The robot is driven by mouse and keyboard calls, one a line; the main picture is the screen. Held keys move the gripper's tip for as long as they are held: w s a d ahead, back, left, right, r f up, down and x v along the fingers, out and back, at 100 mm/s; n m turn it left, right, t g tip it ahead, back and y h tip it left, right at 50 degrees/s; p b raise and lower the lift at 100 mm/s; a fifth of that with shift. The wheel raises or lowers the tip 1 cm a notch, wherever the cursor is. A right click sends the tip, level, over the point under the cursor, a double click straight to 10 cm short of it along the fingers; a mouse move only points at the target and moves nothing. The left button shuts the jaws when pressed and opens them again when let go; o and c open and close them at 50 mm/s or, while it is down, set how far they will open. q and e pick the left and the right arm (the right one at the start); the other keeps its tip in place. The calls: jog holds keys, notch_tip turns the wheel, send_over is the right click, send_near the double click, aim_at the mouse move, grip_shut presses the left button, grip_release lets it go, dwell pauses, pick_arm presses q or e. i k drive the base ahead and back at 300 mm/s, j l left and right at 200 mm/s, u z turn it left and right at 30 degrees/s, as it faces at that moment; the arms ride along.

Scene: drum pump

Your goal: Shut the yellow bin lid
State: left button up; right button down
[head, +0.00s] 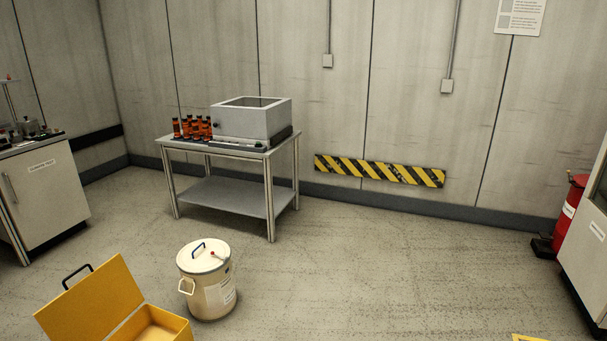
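A yellow bin (158,326) stands on the floor at the bottom left of the head view, cut off by the picture's lower edge. Its yellow lid (92,302) is raised and leans back to the left, with a dark handle (76,274) at its upper edge. The part of the bin's inside that shows looks empty. Neither of my grippers is in view.
A cream drum (207,283) with a blue lid handle stands close behind the bin, to its right. A grey table (222,198) bears a grey box (251,119) and several orange bottles (192,127). Cabinets stand left (45,195) and right (590,235). The middle floor is clear.

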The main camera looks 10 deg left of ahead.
aim_at(90, 310)
jog(key=i+u, duration=0.3)
jog(key=i+l+u, duration=0.15)
jog(key=i+u, duration=0.15)
jog(key=i, duration=0.2)
jog(key=i+l+u, duration=0.3)
jog(key=i+j, duration=0.1)
